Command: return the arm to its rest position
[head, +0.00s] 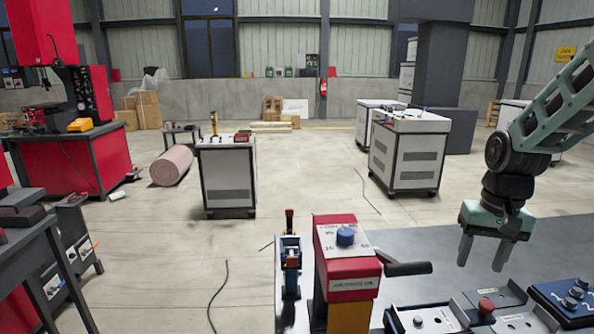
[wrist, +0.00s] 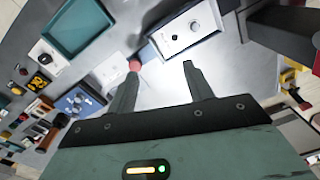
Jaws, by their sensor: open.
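My gripper (head: 484,251) hangs at the right of the head view, fingers pointing down above the dark grey table (head: 440,258). Its fingers are apart with nothing between them. In the wrist view my gripper (wrist: 158,82) also shows open and empty. The arm comes in from the right edge and bends down at a dark joint. My gripper is apart from the things on the table below it.
A red and yellow press (head: 348,262) with a blue knob and dark lever stands on the table left of my gripper. Metal fixtures (head: 430,318) and a blue block (head: 572,298) lie below it. A teal tray (wrist: 78,28) shows in the wrist view. White cabinets (head: 408,152) stand beyond.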

